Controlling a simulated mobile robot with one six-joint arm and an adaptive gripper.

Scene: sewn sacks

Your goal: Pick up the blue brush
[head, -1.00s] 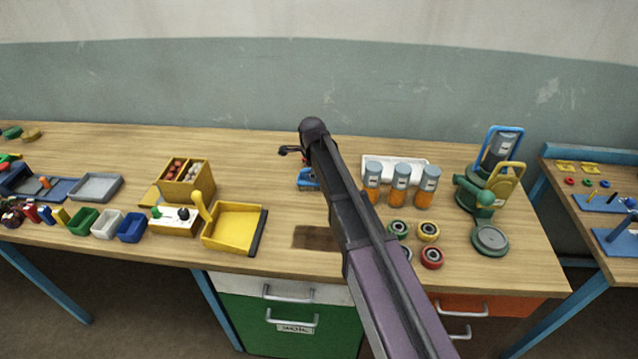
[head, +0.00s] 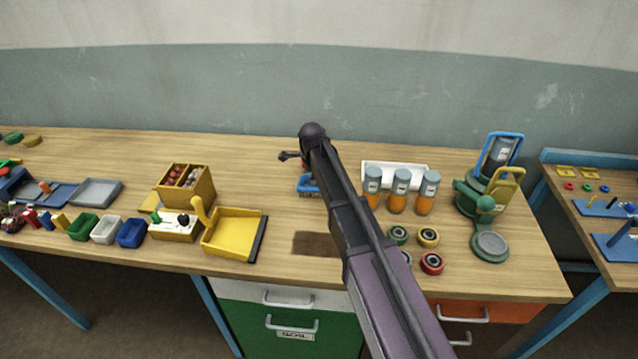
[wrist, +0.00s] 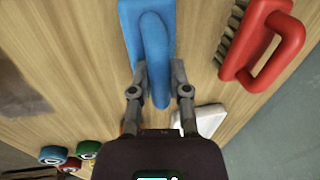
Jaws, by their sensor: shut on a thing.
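The blue brush (wrist: 130,18) lies on the wooden bench in the wrist view, with its long rounded handle running down between my fingers. My gripper (wrist: 161,72) is shut on that handle, one finger on each side. In the head view part of the blue brush (head: 308,184) shows beside my arm, bristles downward on or very near the bench top. My arm hides most of the gripper there. I cannot tell whether the brush touches the bench.
A red brush (wrist: 270,45) lies close to the right of the blue one in the wrist view. A white tray (head: 395,170) and orange jars (head: 400,200) stand right of my arm. A yellow dustpan (head: 235,232) is at left. A brown patch (head: 316,244) marks the bench front.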

